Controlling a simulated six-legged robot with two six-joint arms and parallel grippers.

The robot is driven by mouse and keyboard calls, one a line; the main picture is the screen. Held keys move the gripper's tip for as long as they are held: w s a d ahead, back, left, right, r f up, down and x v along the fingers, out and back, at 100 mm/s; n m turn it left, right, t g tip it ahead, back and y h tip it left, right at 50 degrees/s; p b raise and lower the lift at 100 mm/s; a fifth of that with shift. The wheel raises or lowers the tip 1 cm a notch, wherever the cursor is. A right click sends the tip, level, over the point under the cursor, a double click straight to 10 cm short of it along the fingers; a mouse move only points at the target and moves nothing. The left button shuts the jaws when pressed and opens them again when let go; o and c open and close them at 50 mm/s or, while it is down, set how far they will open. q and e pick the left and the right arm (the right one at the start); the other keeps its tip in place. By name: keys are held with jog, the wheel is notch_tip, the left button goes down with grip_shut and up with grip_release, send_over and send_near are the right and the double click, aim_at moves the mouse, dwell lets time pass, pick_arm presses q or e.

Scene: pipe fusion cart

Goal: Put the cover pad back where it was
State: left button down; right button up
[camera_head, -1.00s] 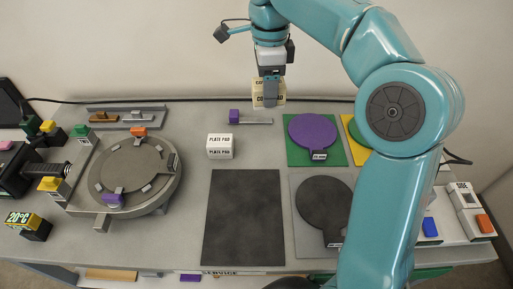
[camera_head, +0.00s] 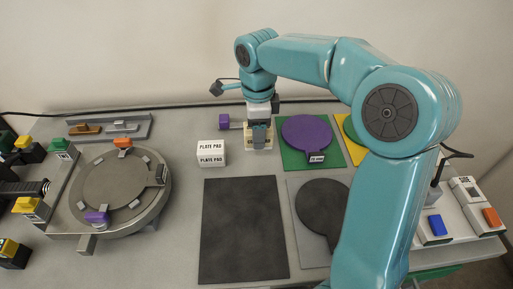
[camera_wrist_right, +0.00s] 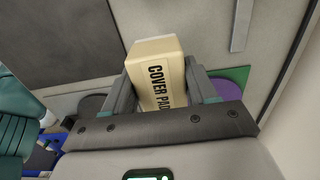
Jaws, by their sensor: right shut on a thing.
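The cover pad (camera_head: 250,138) is a cream block, mostly hidden behind my right gripper (camera_head: 260,136) in the head view. In the right wrist view the cover pad (camera_wrist_right: 158,70) shows its "COVER PAD" lettering between the two fingers of my right gripper (camera_wrist_right: 160,92), which is shut on it. In the head view it is low at the back of the table, between the white plate pad (camera_head: 211,153) and the green mat. I cannot tell whether it touches the table. My left gripper is not in view.
A purple disc (camera_head: 307,132) lies on the green mat (camera_head: 291,160) just right of the pad. A small purple-ended bar (camera_head: 224,121) lies behind left. A dark mat (camera_head: 243,230) lies in front. A round grey fixture (camera_head: 122,190) stands at left.

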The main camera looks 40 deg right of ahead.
jog(key=shift+s+f, duration=0.1)
jog(key=shift+f, duration=0.75)
notch_tip(320, 180, down, 4)
jog(key=shift+f, duration=0.1)
jog(key=shift+b, duration=0.35)
jog(key=shift+f, duration=0.1)
jog(key=o, duration=1.1)
